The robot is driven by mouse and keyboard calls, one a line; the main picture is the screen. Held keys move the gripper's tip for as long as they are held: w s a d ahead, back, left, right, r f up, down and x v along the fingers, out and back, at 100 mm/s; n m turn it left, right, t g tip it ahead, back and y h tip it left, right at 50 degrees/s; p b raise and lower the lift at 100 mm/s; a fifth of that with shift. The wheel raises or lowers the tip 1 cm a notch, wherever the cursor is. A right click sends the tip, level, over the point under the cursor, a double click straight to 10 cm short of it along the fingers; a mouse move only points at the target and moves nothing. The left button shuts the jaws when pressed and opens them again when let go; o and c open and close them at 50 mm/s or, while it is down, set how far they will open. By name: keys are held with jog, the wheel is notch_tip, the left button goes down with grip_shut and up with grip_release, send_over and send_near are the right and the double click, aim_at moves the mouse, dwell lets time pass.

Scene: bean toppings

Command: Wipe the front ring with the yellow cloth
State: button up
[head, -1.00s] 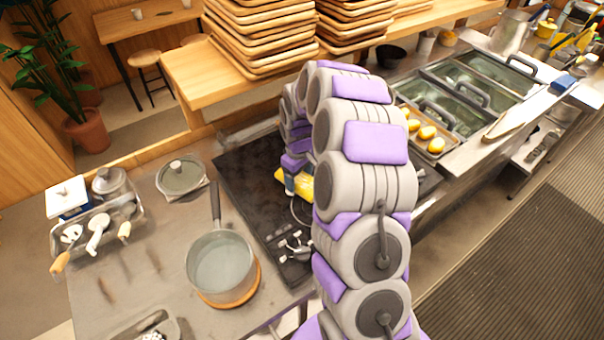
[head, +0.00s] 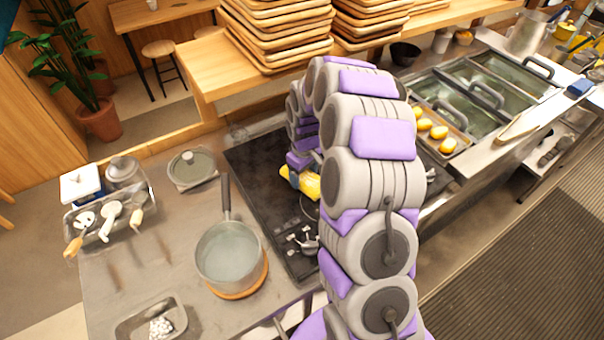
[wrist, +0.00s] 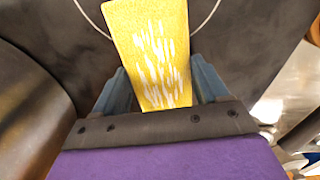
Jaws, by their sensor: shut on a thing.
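The yellow cloth (head: 308,186) is in my gripper, low over the black stove top (head: 258,165), partly hidden by my arm in the head view. In the wrist view, the yellow cloth (wrist: 150,35), with white streaks, sticks out from between the two blue-grey fingers of my gripper (wrist: 160,85), which is shut on it. A thin pale ring outline (wrist: 207,17) curves behind the cloth on the dark surface. In the head view, a burner with metal prongs (head: 303,242) sits at the stove's near end. I cannot tell whether the cloth touches the stove.
A pot of water (head: 230,258) stands on a wooden mat left of the stove. A lidded pan (head: 192,167) and a utensil tray (head: 108,215) are farther left. Stacked wooden trays (head: 275,35) are on the shelf behind. A tray of yellow food (head: 435,130) is right of my arm.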

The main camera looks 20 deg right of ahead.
aim_at(313, 172)
jog(key=shift+w+d+p, duration=0.15)
jog(key=shift+d+p, duration=0.05)
jog(key=shift+d, duration=0.65)
jog(key=shift+w+d+p, duration=0.15)
jog(key=shift+d+p, duration=0.05)
jog(key=shift+d, duration=0.6)
jog(key=shift+a, duration=0.1)
jog(key=shift+s+a, duration=0.2)
jog(key=shift+a, duration=0.75)
jog(key=shift+s+a, duration=0.15)
jog(key=shift+a, duration=0.8)
jog(key=shift+d+p, duration=0.1)
jog(key=shift+p, duration=0.2)
jog(key=shift+w+d+p, duration=0.2)
jog(key=shift+d+p, duration=0.05)
jog(key=shift+d, duration=0.7)
jog(key=shift+w+d+p, duration=0.15)
jog(key=shift+d+p, duration=0.05)
jog(key=shift+d, duration=0.75)
jog(key=shift+a, duration=0.1)
